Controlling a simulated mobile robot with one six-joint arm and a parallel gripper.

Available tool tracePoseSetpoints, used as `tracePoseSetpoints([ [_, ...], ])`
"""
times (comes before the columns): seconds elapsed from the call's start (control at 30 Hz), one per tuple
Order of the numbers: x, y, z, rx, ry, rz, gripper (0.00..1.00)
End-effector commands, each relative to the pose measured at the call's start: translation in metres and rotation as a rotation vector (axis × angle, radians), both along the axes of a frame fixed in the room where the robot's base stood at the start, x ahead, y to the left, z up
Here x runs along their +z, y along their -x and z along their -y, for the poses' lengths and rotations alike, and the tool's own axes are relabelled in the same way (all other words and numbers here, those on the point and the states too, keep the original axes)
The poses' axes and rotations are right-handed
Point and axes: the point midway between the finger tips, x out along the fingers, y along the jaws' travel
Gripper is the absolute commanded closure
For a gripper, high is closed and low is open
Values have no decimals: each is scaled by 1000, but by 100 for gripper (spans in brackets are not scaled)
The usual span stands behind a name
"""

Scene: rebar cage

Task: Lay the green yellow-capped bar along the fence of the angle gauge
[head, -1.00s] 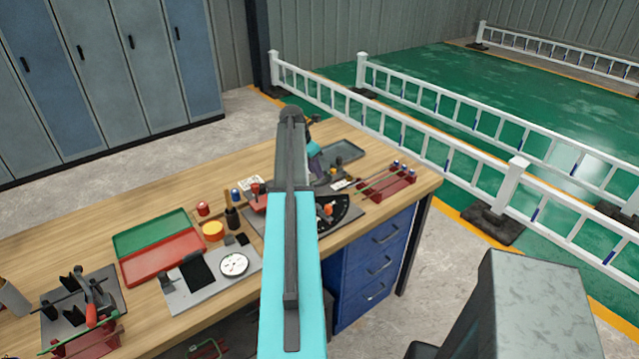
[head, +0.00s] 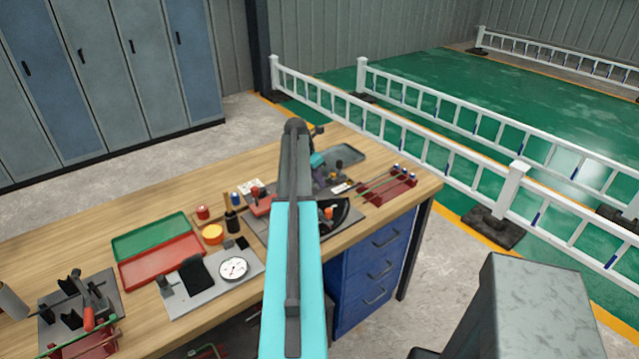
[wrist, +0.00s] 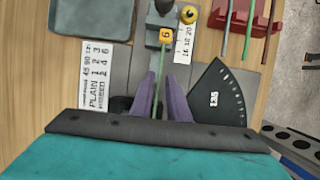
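In the wrist view the green bar (wrist: 162,82) runs away from me, with its yellow cap (wrist: 165,34) at the far end. It lies over or along the grey strip of the angle gauge (wrist: 138,72); contact with the fence is not clear. The gauge's black dial sector (wrist: 217,97) is to the right. My gripper (wrist: 161,76) has its two purple fingers either side of the bar, with small gaps showing, so it looks open around it. In the head view my arm hides much of the gauge (head: 262,222).
A red rack (head: 388,190) with several capped bars stands right of the gauge. A grey tray (head: 343,154) is behind it. A printed card (wrist: 95,75) lies left of the gauge in the wrist view. Red and green trays (head: 160,262) and a dial plate (head: 205,285) are to the left.

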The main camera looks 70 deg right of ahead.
Motion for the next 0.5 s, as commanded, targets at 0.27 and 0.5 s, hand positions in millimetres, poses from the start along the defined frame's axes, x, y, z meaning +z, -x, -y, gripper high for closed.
tracePoseSetpoints([
  [0.27, 0, 0, 0, 0, 0, 0, 100],
  [0.5, 0, 0, 0, 0, 0, 0, 100],
])
